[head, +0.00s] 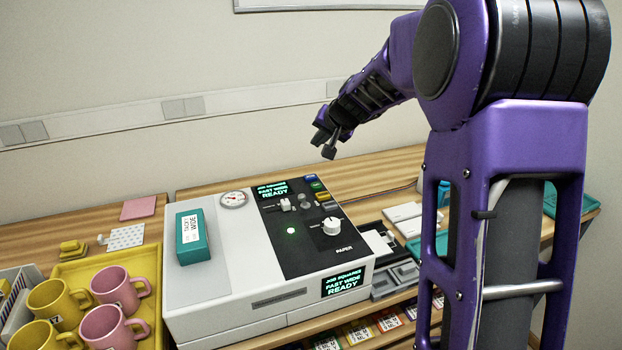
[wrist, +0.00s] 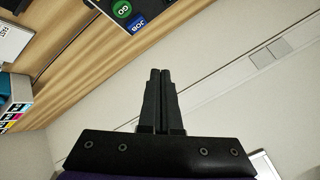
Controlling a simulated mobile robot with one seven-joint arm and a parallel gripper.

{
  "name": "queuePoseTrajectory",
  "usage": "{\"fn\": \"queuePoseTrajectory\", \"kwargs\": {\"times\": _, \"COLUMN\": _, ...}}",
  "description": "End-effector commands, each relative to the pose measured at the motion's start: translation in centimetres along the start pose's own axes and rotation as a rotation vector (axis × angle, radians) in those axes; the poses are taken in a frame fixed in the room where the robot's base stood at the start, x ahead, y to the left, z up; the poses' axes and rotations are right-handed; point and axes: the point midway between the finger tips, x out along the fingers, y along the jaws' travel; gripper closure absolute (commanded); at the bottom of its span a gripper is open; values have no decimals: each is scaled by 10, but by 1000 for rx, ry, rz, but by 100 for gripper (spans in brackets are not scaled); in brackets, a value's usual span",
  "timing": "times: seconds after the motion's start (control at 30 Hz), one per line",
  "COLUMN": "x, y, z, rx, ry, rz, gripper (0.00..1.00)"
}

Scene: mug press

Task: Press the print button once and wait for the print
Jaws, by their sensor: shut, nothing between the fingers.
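The white press (head: 240,280) stands on the wooden bench with a black control panel (head: 292,247) on its right side. A green button (head: 317,186) and a blue button (head: 310,178) sit at the panel's far edge. In the wrist view the green button (wrist: 122,9) reads GO and the blue button (wrist: 136,24) reads JOB. I see no button marked print. The panel display (head: 272,188) and front display (head: 342,283) both show READY. A green light (head: 291,231) is lit. My gripper (head: 329,152) is shut and empty, above and beyond the panel's far edge, apart from the buttons; its fingers (wrist: 158,72) also show in the wrist view.
A teal box (head: 193,237) lies on the press's left top. A yellow tray (head: 156,290) with pink and yellow mugs stands at left. A white knob (head: 332,226) and a slider (head: 286,204) are on the panel. The wall is close behind my gripper.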

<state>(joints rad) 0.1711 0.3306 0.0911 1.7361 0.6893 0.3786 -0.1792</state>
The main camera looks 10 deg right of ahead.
Motion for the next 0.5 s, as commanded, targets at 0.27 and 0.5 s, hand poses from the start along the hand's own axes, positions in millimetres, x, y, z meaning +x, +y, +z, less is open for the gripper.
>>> {"fn": "queuePoseTrajectory", "kwargs": {"times": 0.27, "x": 3, "y": 4, "z": 8, "rx": 26, "ry": -26, "rz": 0, "gripper": 100}}
{"fn": "queuePoseTrajectory", "kwargs": {"times": 0.5, "x": 4, "y": 5, "z": 8, "rx": 24, "ry": -24, "rz": 0, "gripper": 100}}
